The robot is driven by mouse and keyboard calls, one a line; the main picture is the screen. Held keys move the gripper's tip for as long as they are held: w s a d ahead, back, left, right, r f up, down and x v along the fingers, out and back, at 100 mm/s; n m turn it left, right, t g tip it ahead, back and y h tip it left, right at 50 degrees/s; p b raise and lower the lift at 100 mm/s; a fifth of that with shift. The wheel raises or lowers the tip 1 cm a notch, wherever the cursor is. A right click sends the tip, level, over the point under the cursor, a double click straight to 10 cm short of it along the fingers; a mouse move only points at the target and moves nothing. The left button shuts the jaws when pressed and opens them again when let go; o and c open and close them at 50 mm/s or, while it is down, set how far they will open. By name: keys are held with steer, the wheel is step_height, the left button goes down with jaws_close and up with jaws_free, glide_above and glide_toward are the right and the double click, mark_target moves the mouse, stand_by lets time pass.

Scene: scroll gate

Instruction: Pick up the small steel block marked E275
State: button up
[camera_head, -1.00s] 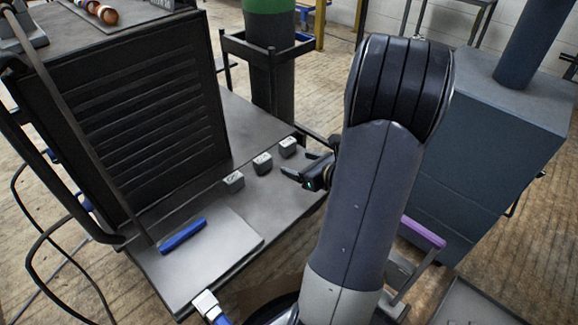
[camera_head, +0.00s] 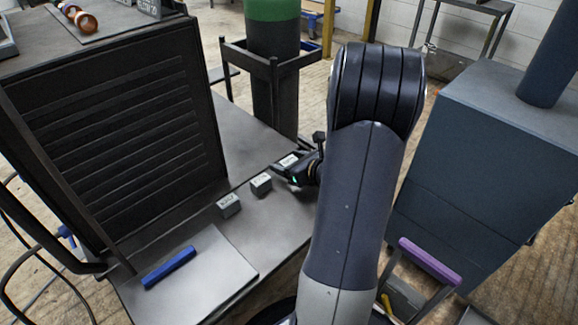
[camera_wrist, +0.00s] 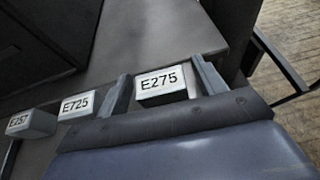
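The small steel block marked E275 (camera_wrist: 162,84) sits on the grey table, its white label facing up. It also shows in the head view (camera_head: 289,160) as the farthest block in the row, partly hidden by my gripper. My gripper (camera_wrist: 160,70) is open, with one finger on each side of the E275 block. A narrow gap shows between the left finger and the block; the right finger is close to its side. I cannot tell whether that finger touches it.
The E725 block (camera_wrist: 76,106) is just left of my left finger, and the E257 block (camera_wrist: 30,124) is farther left. A dark slatted panel (camera_head: 125,130) stands behind the row. A blue bar (camera_head: 169,267) lies on a pale plate (camera_head: 215,275). A dark post frame (camera_head: 272,65) stands beyond.

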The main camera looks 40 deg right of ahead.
steer(key=c, duration=1.2)
steer(key=shift+r, duration=0.1)
steer(key=shift+c, duration=0.2)
